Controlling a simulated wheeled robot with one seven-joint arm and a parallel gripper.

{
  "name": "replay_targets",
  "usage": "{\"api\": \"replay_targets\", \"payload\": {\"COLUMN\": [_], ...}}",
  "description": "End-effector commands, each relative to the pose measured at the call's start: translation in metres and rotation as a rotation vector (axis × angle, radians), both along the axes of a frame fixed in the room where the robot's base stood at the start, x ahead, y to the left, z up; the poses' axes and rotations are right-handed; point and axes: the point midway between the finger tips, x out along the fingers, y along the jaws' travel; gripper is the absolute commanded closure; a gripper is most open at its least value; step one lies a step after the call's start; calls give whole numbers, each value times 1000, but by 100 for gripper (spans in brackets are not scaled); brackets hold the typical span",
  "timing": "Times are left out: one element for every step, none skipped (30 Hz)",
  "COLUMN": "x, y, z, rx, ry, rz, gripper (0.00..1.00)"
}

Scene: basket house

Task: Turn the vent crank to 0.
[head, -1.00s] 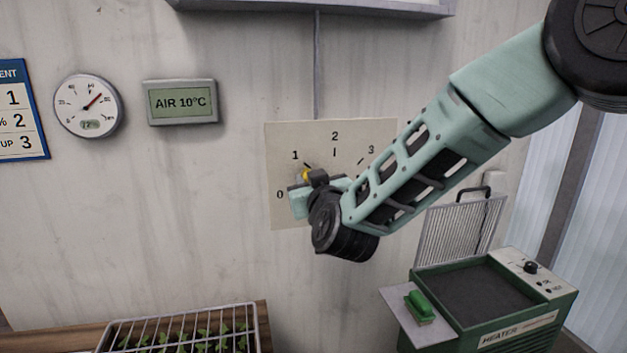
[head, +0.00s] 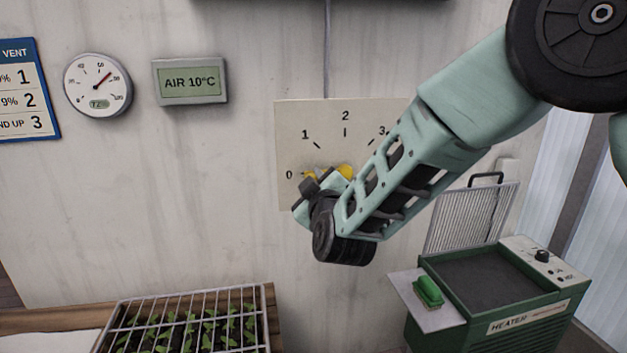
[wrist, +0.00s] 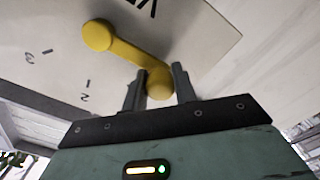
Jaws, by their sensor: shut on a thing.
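The yellow vent crank (head: 346,171) is on a pale dial plate (head: 292,130) on the wall, marked 0, 1, 2 and 3. Its arm runs left from the hub, with the handle end beside the 0 (head: 289,174). My gripper (head: 309,183) is shut on the handle knob, and my wrist covers part of the crank. In the wrist view the crank (wrist: 130,53) shows hub and arm, with its knob between the two fingers of my gripper (wrist: 159,76).
A wire-covered seedling tray (head: 190,295) is at lower left. The wall below the plate is clear.

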Motion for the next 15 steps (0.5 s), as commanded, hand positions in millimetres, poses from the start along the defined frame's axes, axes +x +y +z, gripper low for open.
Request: {"api": "replay_targets", "payload": {"x": [-1, -1, -1, -1, -1, -1, -1, -1, -1, -1, -1, -1, -1, -1, -1], "y": [0, 0, 0, 0, 0, 0, 0, 0, 0, 0, 0, 0, 0, 0, 0], "z": [-2, -3, -3, -3, -3, -3, -3, -3, -3, -4, -4, -4, -4, -4, -4], "rx": [-8, -11, -14, -15, -16, -17, -18, -18, -18, -18, -18, -18, -18, -17, -17], "ry": [2, 1, 0, 0, 0, 0, -1, -1, 0, 0, 1, 1, 1, 1, 1], "rz": [1, 1, 1, 1, 1, 1, 1, 1, 1, 1, 1, 1, 1, 1, 1], "gripper": [100, 100, 100, 100, 100, 100, 100, 100, 100, 100, 100, 100, 100, 100, 61]}}
